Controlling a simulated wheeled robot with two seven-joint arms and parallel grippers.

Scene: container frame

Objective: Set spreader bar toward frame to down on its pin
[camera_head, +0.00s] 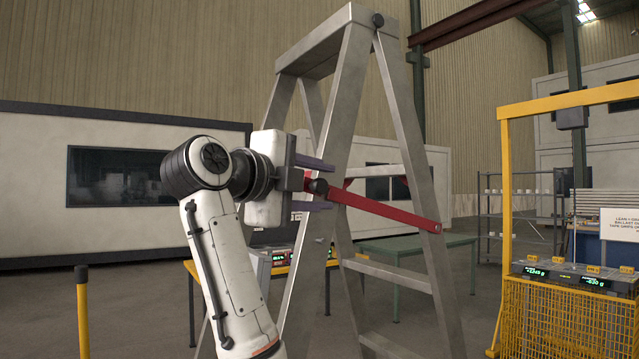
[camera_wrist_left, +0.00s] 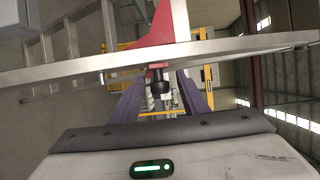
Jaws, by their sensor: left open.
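A grey stepladder (camera_head: 343,110) stands open in front of me. A red spreader bar (camera_head: 385,208) slopes down to the right, from the near left leg to a point on the right leg. A dark knob (camera_head: 318,187) sits at the bar's left end; in the left wrist view the knob (camera_wrist_left: 160,86) shows below the red part (camera_wrist_left: 152,30). My left gripper (camera_head: 322,184) is open at the left leg, one finger above the knob and one below. In the wrist view the knob lies between the fingers (camera_wrist_left: 160,97), with gaps visible at both sides. My right gripper is out of view.
A green table (camera_head: 430,246) stands behind the ladder. A yellow frame with a mesh cage (camera_head: 565,318) stands at right. A yellow post (camera_head: 83,310) stands at left, with open floor around it.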

